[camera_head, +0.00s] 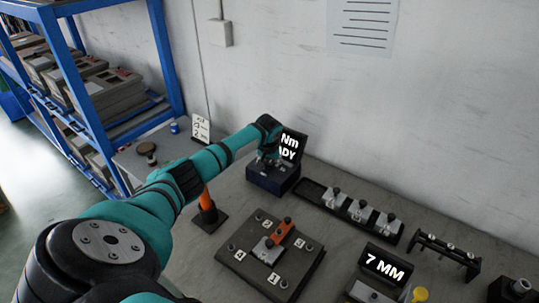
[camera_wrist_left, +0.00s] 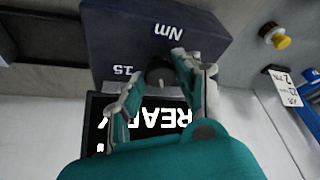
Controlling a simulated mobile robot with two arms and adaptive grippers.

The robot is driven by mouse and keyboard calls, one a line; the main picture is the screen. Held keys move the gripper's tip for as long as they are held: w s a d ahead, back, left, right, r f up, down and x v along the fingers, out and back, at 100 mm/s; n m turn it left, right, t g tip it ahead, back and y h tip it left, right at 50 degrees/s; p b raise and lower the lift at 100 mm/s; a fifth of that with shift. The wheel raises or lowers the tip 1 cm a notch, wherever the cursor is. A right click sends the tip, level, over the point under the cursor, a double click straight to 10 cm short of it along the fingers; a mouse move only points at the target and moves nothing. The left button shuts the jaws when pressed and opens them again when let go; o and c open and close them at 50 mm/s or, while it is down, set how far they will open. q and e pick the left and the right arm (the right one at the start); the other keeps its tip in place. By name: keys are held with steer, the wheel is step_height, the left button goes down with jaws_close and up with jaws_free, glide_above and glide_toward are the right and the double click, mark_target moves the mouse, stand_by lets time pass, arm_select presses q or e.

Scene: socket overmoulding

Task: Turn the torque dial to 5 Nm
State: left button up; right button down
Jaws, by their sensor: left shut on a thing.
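The torque unit is a dark blue box (camera_head: 270,180) with an upright black screen (camera_head: 291,146) by the wall, left of the socket tray. Its screen shows parts of "Nm" and "READY"; the rest is hidden by my arm. In the left wrist view the box (camera_wrist_left: 140,28) appears upside down, with "Nm" and "15" printed on its top. The dark round torque dial (camera_wrist_left: 158,74) sits between my left fingers. My left gripper (camera_head: 267,158) is shut on the dial, seen also in the left wrist view (camera_wrist_left: 157,84). The dial's pointer is not readable. My right gripper is not in view.
A black tray (camera_head: 318,203) with several sockets stands right of the unit. A plate (camera_head: 250,272) with numbered labels and an orange-handled tool lies in front. A "7 MM" display (camera_head: 384,266) and a rack (camera_head: 446,250) stand at right. A white card (camera_head: 200,129) stands left.

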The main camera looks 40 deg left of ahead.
arm_select(q)
steer(key=shift+d+r+n+p, duration=0.15)
steer(key=shift+n+p, duration=0.35)
steer(key=shift+n, duration=0.4)
steer(key=shift+w+n+g+y, duration=0.1)
steer(key=shift+n+g+y, duration=0.35)
steer(key=shift+n, duration=0.45)
steer(key=shift+f+n+g, duration=0.2)
steer(key=shift+n+g, duration=0.15)
steer(key=shift+n, duration=0.65)
steer(key=shift+w+n+g+y, duration=0.1)
steer(key=shift+n+g+y, duration=0.2)
steer(key=shift+n, duration=0.4)
steer(key=o, duration=1.1)
steer(key=shift+r, duration=0.1)
steer(key=shift+o, duration=0.2)
